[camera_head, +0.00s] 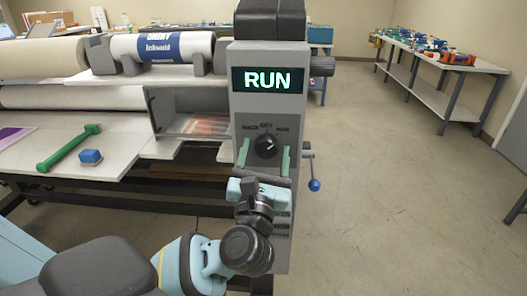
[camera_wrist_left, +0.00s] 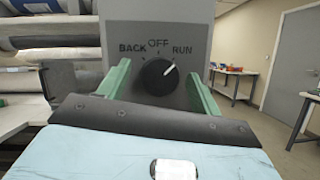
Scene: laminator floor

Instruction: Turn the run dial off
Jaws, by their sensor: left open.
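The run dial (camera_head: 266,146) is a round black knob on the grey control panel (camera_head: 240,185), below a lit display (camera_head: 268,79) that reads RUN. In the left wrist view the dial (camera_wrist_left: 158,77) has a white pointer line aimed up and right, toward the RUN label. The labels BACK, OFF and RUN arc above it. My left gripper (camera_head: 264,158) is open, with its green fingers on either side of the dial. In the left wrist view its fingers (camera_wrist_left: 160,82) also flank the dial, with gaps visible on both sides. My right gripper is not in view.
A lever with a blue ball (camera_head: 314,185) sticks out right of the panel. A clear guard (camera_head: 190,125) and rolls of material are on the left. A green tool (camera_head: 68,148) and blue block (camera_head: 91,157) lie on the left table. The floor to the right is clear.

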